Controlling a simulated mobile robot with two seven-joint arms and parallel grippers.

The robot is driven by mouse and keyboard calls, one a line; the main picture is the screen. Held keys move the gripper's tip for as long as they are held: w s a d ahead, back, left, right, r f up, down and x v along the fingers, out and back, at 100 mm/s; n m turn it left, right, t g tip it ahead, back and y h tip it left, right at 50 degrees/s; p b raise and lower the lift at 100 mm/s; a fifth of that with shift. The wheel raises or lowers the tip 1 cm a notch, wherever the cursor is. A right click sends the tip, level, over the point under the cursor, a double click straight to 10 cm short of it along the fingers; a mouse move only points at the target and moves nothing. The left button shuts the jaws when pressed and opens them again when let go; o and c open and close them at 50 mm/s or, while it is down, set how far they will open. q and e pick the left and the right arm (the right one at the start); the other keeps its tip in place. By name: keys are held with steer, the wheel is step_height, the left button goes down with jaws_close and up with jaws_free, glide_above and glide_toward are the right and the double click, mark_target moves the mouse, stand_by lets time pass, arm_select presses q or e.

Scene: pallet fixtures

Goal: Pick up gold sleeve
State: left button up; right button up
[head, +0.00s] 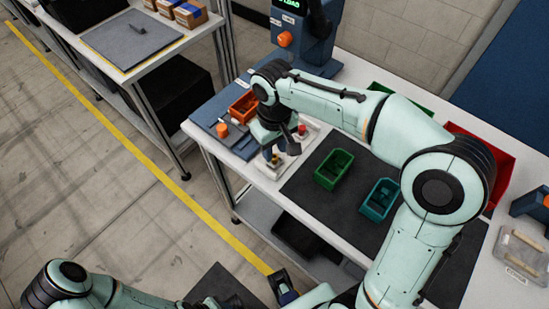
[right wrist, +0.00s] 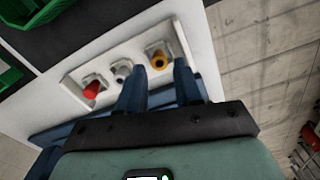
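The gold sleeve (right wrist: 159,60) stands on a grey seat at one end of a white fixture in the right wrist view. A grey sleeve (right wrist: 122,71) and a red sleeve (right wrist: 91,87) stand in line beside it. My right gripper (right wrist: 157,72) is open and empty, with its two blue fingers spread toward the gold sleeve, which shows between the fingertips. The head view shows my right gripper (head: 273,151) low over the near end of the fixture, partly covering the sleeves. My left gripper (head: 285,287) is at the bottom edge of the head view; its finger opening is unclear.
A green bin (head: 334,169) and a teal bin (head: 379,199) stand on the dark mat right of the fixture. An orange bin (head: 243,107) is behind it, left. A red bin (head: 484,150) lies partly behind my right arm.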

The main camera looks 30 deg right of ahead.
mark_target(275, 159)
step_height(275, 159, down, 3)
steer(key=shift+w+r, duration=0.1)
jaws_close()
steer(key=shift+r, duration=0.15)
